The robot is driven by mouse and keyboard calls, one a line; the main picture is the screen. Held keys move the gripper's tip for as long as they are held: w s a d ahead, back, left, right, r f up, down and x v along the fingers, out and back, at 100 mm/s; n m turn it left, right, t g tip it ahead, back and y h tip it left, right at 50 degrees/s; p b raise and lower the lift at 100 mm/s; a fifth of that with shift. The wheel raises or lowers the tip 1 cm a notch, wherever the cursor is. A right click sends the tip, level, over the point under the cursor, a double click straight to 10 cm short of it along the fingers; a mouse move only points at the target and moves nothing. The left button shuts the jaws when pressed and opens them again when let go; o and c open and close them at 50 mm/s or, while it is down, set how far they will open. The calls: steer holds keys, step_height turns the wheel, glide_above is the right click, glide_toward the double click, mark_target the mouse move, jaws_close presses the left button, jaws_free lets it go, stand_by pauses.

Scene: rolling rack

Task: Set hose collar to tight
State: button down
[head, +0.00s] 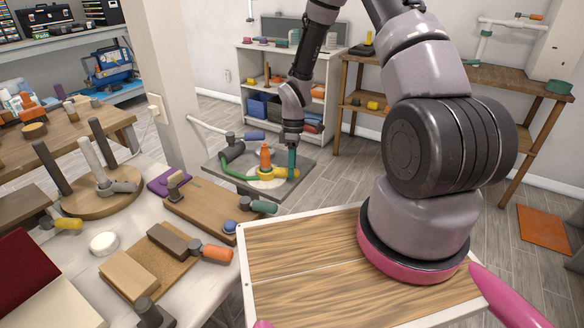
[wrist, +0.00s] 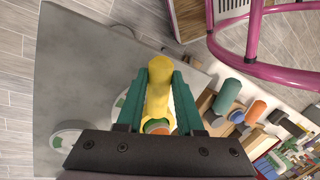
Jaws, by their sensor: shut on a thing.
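The yellow piece (wrist: 158,88), which looks like the hose collar's handle, lies between my gripper's two teal fingers (wrist: 159,76) in the wrist view. My gripper (head: 292,171) is shut on it at the right side of a grey board in the head view, where the yellow piece (head: 278,174) also shows. An orange upright part (head: 265,157) stands just left of it, on a white round plate (head: 258,184). A green hose (head: 228,174) runs left from there. Any tight mark is too small to read.
The grey board (head: 214,165) also bears a dark cylinder (head: 233,151). A white bench with wooden boards, including one with a blue knob (head: 230,226), stands at the left front. My wooden-topped base is at the front. A shelf (head: 247,75) stands behind; the floor to the right is mostly free.

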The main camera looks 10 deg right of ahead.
steer(key=s+m, duration=0.1)
steer(key=m, duration=0.1)
steer(key=shift+s+a+m+y, duration=0.3)
steer(key=shift+s+a, duration=0.1)
steer(key=shift+s+a+m+t+y, duration=0.2)
steer(key=shift+s+a+m, duration=0.35)
steer(key=shift+m, duration=0.45)
steer(key=shift+s+a+m+t+y, duration=0.1)
steer(key=shift+s+a+m+t, duration=0.3)
steer(key=shift+m, duration=0.6)
steer(key=c, duration=0.5)
jaws_free()
steer(key=shift+s, duration=0.1)
steer(key=shift+c, duration=0.2)
steer(key=v, duration=1.1)
steer(key=shift+f, duration=0.1)
